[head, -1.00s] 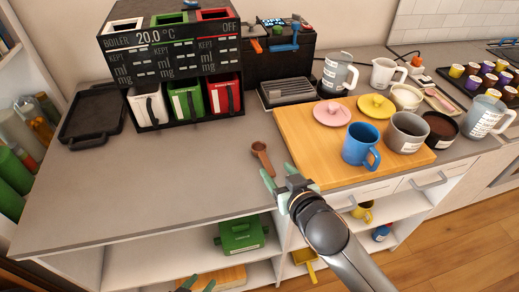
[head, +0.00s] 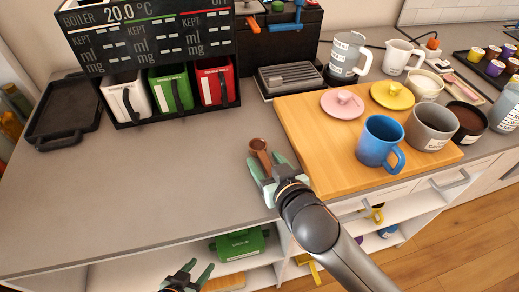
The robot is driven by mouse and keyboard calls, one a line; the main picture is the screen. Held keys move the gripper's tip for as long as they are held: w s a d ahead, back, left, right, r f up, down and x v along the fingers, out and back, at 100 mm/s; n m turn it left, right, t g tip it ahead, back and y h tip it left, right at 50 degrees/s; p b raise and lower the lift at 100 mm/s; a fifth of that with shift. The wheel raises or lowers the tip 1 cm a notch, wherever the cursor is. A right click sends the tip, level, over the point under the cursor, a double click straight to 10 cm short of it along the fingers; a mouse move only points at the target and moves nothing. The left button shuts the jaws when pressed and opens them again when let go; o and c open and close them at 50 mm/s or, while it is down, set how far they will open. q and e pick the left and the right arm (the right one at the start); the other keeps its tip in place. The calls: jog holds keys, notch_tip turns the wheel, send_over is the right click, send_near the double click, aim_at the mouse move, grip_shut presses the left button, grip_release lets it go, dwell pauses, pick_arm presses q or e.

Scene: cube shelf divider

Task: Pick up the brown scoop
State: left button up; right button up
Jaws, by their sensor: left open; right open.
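The brown scoop (head: 259,146) lies on the grey counter just left of the wooden board, its bowl toward the back. My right gripper (head: 262,165) is open at the scoop, with its green fingertips on either side of the handle. The lower part of the handle is hidden by the gripper, and I cannot tell whether the fingers touch it. My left gripper (head: 190,270) is open and empty at the bottom edge of the view, in front of the counter and below its top.
The wooden board (head: 325,165) with a blue mug (head: 380,142), lids and cups stands right of the scoop. Behind is a boiler rack (head: 145,40) with white, green and red containers. A black tray (head: 65,110) lies far left. The counter's left middle is clear.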

jog(key=shift+s, duration=0.1)
jog(key=shift+c, duration=0.3)
grip_shut()
dwell(0.9)
